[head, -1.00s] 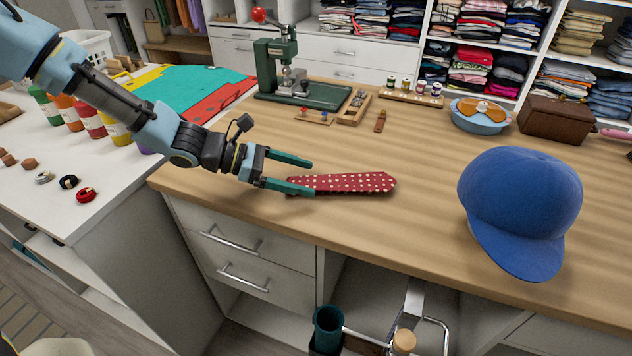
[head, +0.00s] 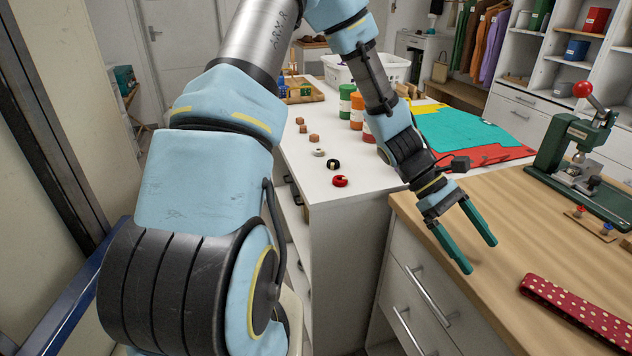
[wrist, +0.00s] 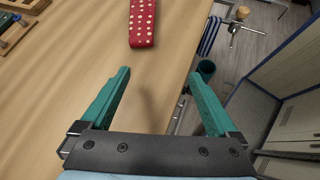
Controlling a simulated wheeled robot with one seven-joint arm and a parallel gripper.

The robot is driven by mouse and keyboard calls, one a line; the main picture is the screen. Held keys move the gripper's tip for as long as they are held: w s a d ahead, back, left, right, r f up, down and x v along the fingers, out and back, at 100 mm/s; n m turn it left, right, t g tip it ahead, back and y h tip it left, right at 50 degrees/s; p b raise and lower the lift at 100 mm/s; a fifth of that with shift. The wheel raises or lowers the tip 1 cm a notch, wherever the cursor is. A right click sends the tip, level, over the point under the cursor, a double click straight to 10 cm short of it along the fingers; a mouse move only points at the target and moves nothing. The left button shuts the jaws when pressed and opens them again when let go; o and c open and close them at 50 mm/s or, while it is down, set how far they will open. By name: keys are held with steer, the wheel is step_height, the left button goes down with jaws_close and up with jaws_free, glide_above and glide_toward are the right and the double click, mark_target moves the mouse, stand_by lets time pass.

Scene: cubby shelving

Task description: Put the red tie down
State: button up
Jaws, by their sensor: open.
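The red tie with pale dots (head: 580,314) lies flat on the wooden counter (head: 500,226), cut off by the right edge of the head view. Its near end also shows at the top of the wrist view (wrist: 142,22). My gripper (head: 482,256) is open and empty, with its two green fingers apart. It hangs over the counter's left end, to the left of the tie and apart from it. In the wrist view the tie lies ahead of the fingertips (wrist: 158,76), with bare counter between.
A green press (head: 580,150) stands at the back right of the counter. A white table (head: 345,205) to the left bears paint bottles, small rings and a basket (head: 366,70). Teal and red cloth (head: 465,132) lies behind my gripper.

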steer(key=w+a+r+m+t+y, duration=0.2)
steer(key=w+a+t, duration=0.1)
steer(key=a, duration=0.8)
steer(key=w+a+r+m+t+y, duration=0.2)
steer(key=w+a+m+t, duration=0.1)
steer(key=a, duration=0.9)
steer(key=w+a+r+m+t+y, duration=0.3)
steer(key=a, duration=0.9)
steer(key=shift+w+t, duration=0.35)
steer(key=shift+t, duration=0.05)
steer(key=shift+d, duration=0.1)
